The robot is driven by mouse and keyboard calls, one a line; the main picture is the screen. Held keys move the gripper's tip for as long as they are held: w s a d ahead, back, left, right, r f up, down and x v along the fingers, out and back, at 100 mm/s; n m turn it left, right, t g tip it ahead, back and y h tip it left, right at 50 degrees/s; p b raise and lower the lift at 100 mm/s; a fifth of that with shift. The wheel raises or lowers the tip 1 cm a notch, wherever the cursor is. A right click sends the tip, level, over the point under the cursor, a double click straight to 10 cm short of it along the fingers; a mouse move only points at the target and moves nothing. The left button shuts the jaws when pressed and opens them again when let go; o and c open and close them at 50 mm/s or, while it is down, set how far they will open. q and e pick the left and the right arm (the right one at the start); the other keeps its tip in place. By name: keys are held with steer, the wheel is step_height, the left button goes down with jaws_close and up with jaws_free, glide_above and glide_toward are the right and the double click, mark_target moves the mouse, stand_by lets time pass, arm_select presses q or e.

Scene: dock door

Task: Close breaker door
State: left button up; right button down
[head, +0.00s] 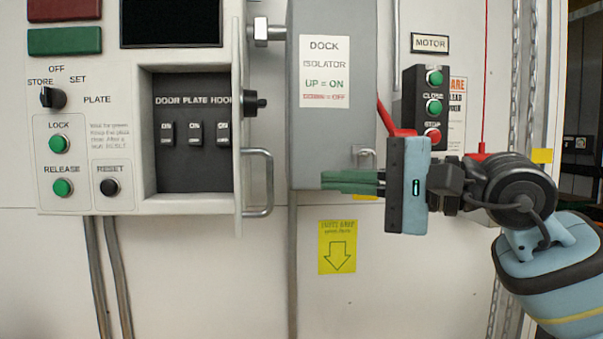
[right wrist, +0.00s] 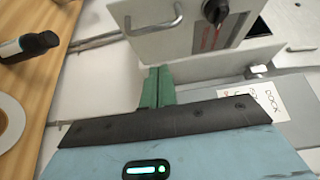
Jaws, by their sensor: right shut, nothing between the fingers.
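The breaker door (head: 239,130) stands open, seen nearly edge-on at the right side of the breaker recess (head: 193,178) in the head view. Its metal pull handle (head: 269,183) and black knob (head: 256,104) stick out to the right. In the right wrist view the door's face (right wrist: 178,38) shows near the top, with the handle (right wrist: 158,25) and knob (right wrist: 214,10). My right gripper (head: 324,181) is shut and empty, green fingers pointing left, to the right of the handle and apart from it. In the right wrist view its fingertips (right wrist: 158,70) show below the door. My left gripper is out of view.
The grey dock isolator box (head: 335,140) is behind my right fingers. A yellow label (head: 337,246) is below. The right wrist view shows a dark bottle (right wrist: 28,46) on a wooden surface.

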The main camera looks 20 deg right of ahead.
steer(key=a, duration=0.2)
steer(key=w+a+p, duration=0.1)
steer(key=a, duration=0.2)
steer(key=shift+w+a, duration=0.15)
steer(key=shift+a, duration=0.05)
stand_by(0.4)
